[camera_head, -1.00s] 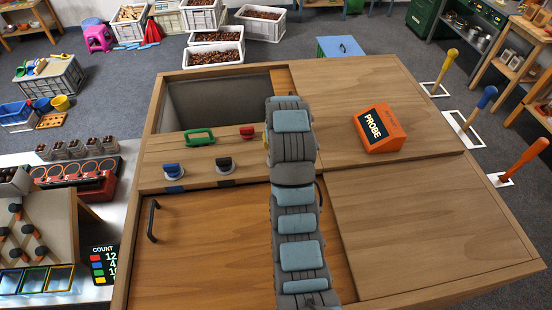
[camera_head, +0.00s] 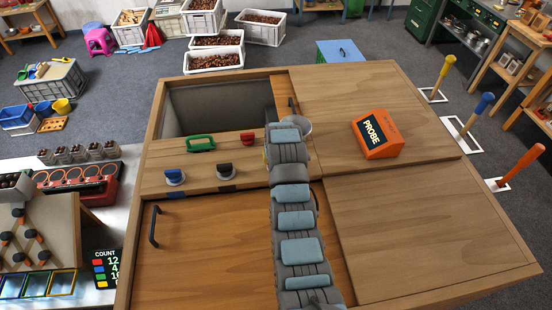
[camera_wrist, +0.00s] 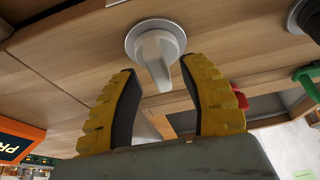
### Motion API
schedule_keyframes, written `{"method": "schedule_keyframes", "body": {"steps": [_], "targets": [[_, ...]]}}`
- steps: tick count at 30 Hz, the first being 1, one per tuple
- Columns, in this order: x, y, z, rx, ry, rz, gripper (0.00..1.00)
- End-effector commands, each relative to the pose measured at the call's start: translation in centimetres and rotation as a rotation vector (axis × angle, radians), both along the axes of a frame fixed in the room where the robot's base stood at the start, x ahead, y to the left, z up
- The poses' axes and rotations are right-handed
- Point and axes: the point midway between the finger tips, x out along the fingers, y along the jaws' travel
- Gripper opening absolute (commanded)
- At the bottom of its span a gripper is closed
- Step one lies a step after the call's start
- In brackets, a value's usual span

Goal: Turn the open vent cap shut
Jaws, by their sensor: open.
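A light grey round cap (camera_wrist: 156,42) with a lever-like grip sits on the wooden worktop in the wrist view. Its grip points down the picture, slightly to the right. My gripper (camera_wrist: 160,70) is open, with its yellow-backed, dark-padded fingers spread on either side of the grip. The fingertips lie close to the cap's lower edge. I see no clear contact, and the space between the fingers holds only the end of the grip.
A blue knob (camera_head: 174,176) and a black knob (camera_head: 226,169) stand left of my arm, with a red block (camera_head: 247,138) and a green handle (camera_head: 201,143) nearby. An orange PROBE box (camera_head: 378,134) stands on the right panel.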

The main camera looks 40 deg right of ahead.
Motion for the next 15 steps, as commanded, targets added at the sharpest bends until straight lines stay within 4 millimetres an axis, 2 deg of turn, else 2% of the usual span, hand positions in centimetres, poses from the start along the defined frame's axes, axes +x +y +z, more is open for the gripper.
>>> {"method": "schedule_keyframes", "body": {"steps": [6, 15], "targets": [[0.22, -0.18, -0.97, 0.001, 0.001, 0.0, 0.43], [0.29, -0.21, -1.17, 0.001, 0.001, 0.0, 0.43]]}}
